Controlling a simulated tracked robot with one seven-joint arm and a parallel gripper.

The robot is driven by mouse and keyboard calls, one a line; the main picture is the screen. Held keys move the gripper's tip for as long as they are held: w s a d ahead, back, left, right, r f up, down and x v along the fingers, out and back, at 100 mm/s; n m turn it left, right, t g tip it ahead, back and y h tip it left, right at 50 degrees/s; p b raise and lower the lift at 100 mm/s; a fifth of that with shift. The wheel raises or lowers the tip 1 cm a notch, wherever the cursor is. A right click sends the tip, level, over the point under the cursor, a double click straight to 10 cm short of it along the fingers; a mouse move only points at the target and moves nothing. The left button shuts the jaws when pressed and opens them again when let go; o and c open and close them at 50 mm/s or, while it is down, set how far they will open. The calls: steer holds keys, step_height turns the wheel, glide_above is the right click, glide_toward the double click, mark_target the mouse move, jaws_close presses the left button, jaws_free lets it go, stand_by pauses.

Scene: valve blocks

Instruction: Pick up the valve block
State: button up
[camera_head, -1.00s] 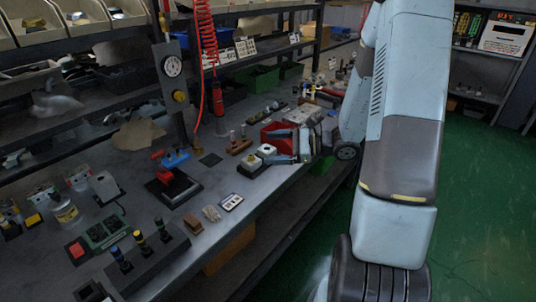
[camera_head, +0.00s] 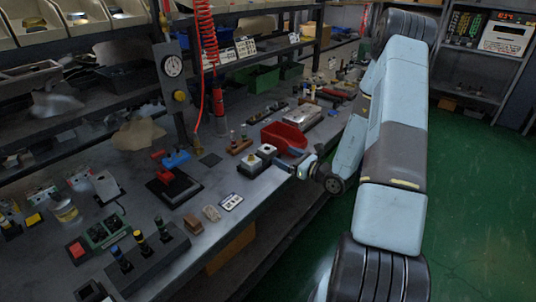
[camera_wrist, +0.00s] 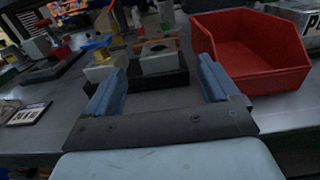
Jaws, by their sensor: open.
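Two pale blocks on dark bases stand side by side near the bench's front edge; I cannot tell which is meant by the valve block. The one with a round dark opening on top (camera_wrist: 160,60) is straight ahead in the wrist view; in the head view it is the right one (camera_head: 267,151). The other, with a yellowish top (camera_head: 250,163), is at its left and also shows in the wrist view (camera_wrist: 102,67). My gripper (camera_wrist: 160,86) is open and empty, its blue fingers short of the right block. In the head view my gripper (camera_head: 284,160) is low at the bench edge.
A red bin (camera_head: 284,136) stands close beyond the right block, beside my right finger in the wrist view (camera_wrist: 250,72). A small label card (camera_head: 231,202) lies toward the near side. A red-handled fixture (camera_head: 173,185) stands farther left. The bench between has free room.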

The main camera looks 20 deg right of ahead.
mark_target(273, 151)
steer(key=shift+x, duration=4.65)
steer(key=shift+f, duration=0.15)
steer(key=shift+c, duration=0.4)
steer(key=c, duration=1.2)
